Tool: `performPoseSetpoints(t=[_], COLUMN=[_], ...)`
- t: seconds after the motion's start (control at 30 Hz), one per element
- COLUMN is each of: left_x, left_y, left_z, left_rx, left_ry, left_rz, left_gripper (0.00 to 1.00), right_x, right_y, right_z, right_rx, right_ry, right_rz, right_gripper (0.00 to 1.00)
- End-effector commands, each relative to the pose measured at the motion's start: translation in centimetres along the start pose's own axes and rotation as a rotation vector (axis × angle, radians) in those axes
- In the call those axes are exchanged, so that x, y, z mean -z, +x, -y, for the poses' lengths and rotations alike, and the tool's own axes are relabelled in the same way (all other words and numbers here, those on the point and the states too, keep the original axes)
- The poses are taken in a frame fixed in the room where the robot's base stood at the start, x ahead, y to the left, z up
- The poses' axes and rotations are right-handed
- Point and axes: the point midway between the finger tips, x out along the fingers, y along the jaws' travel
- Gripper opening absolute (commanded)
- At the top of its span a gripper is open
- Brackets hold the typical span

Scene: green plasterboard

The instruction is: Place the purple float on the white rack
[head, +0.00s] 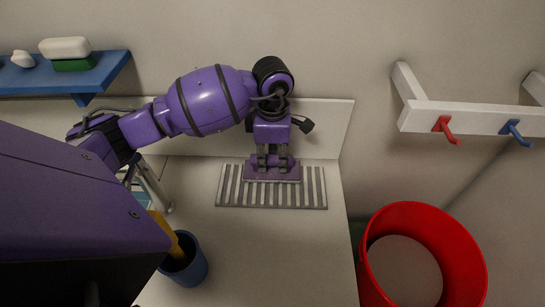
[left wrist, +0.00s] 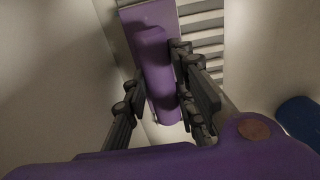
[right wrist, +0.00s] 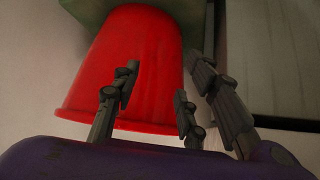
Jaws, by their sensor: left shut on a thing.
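The purple float (head: 272,175) is a flat plate with a raised handle, which shows in the left wrist view (left wrist: 158,85). My left gripper (head: 273,158) points down and is shut on its handle. The float lies level over the back middle part of the white rack (head: 232,196), a slatted rack on the white counter; its slats also show in the left wrist view (left wrist: 206,38). I cannot tell whether the float touches the slats. My right gripper (right wrist: 155,84) is open and empty in the right wrist view, its fingers before a red bucket; it is not in the head view.
The red bucket (head: 475,262) stands right of the counter. A blue cup (head: 190,270) with a yellow-handled tool stands at the front left. A white peg rail (head: 470,118) is on the right wall, a blue shelf (head: 100,75) at the left. The counter front of the rack is clear.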

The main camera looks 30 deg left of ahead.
Motion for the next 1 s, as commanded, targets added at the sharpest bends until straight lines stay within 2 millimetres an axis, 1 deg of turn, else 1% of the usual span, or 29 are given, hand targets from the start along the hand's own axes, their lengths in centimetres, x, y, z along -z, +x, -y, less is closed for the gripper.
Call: performPoseSetpoints(t=[0.07,0.23,0.4,0.43,0.53,0.57,0.87,0.97,1.0], left_x=[0.0,0.0,0.0,0.0,0.0,0.0,0.0,-0.1,-0.1], left_y=[0.3,0.2,0.7,0.6,0.6,0.6,0.4,-0.5,-1.2], left_z=[-0.1,-0.1,-0.1,0.0,0.0,0.0,0.0,-0.1,-0.2], left_rx=[-0.002,-0.003,-0.002,-0.002,-0.002,-0.002,-0.002,-0.006,-0.008], left_ry=[0.001,0.001,0.001,0.0,0.001,0.001,0.001,0.001,0.001], left_rz=[0.002,0.002,0.0,0.001,0.001,0.001,0.002,0.003,0.004], left_gripper=[0.0,0.0,0.0,0.28,0.42,0.43,0.43,0.43,0.43], right_x=[0.1,-0.1,-1.1,-1.0,-1.2,-1.3,-1.2,-0.4,0.1], right_y=[0.0,-0.1,-0.2,-0.3,-0.4,-0.5,-0.5,-0.6,-0.6], right_z=[0.0,-0.1,-0.3,-0.4,-0.6,-0.6,-0.5,-0.5,-0.4], right_rx=[0.0,0.0,-0.002,-0.002,-0.004,-0.004,-0.005,-0.005,-0.004], right_ry=[0.0,-0.002,-0.008,-0.01,-0.013,-0.014,-0.01,-0.006,-0.005], right_rz=[-0.001,0.003,0.017,0.017,0.021,0.022,0.02,0.007,0.0], right_gripper=[0.4,0.4,0.4,0.4,0.4,0.4,0.4,0.4,0.4])
